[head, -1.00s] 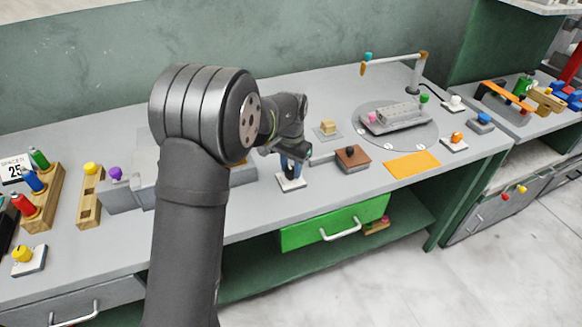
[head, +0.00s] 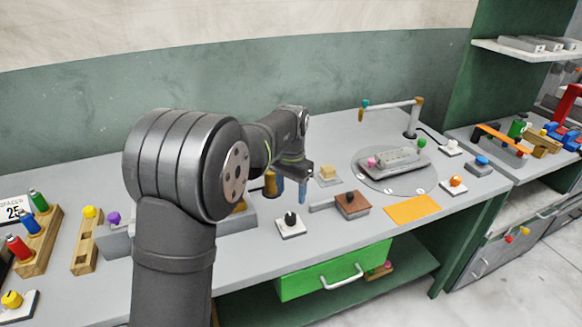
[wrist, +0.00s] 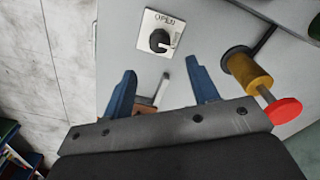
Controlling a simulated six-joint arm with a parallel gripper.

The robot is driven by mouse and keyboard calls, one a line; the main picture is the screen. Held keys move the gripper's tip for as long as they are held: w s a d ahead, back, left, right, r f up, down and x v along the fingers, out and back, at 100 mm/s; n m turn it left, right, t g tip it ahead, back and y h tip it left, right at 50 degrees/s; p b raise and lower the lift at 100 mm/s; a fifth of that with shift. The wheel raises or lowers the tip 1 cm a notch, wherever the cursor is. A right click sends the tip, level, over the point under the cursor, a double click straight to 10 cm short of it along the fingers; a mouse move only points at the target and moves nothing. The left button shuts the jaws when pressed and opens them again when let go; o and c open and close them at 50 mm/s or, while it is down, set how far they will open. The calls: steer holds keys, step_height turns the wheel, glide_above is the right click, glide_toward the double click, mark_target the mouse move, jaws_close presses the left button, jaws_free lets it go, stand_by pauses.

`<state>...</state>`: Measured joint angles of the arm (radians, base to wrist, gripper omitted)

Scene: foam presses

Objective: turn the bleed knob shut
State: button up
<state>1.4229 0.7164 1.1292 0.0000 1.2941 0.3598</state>
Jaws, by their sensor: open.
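A black knob (head: 290,218) sits on a square white plate on the bench, in front of my gripper. In the wrist view the knob (wrist: 159,40) is near the top, beyond the fingertips. Lettering that seems to read OPEN is on the plate (wrist: 163,19) by its edge. A pale mark shows at the knob's right side; its exact setting is hard to tell. My gripper (head: 291,190) is open with blue fingers, raised behind the knob in the head view. Nothing is between the fingers in the wrist view (wrist: 161,72), and they are apart from the knob.
A brown block (head: 352,204) with a grey bar stands right of the knob. A gold cylinder (wrist: 250,72) with a red disc (wrist: 284,110) is right of the fingers in the wrist view. A green drawer (head: 330,272) is below. An orange mat (head: 412,209) lies further right.

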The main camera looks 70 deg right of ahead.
step_height(320, 180, up, 8)
steer(key=r, duration=0.1)
glide_above(291, 216)
steer(key=shift+f, duration=0.25)
stand_by(0.4)
step_height(291, 216, down, 18)
steer(key=shift+r, duration=0.2)
stand_by(0.4)
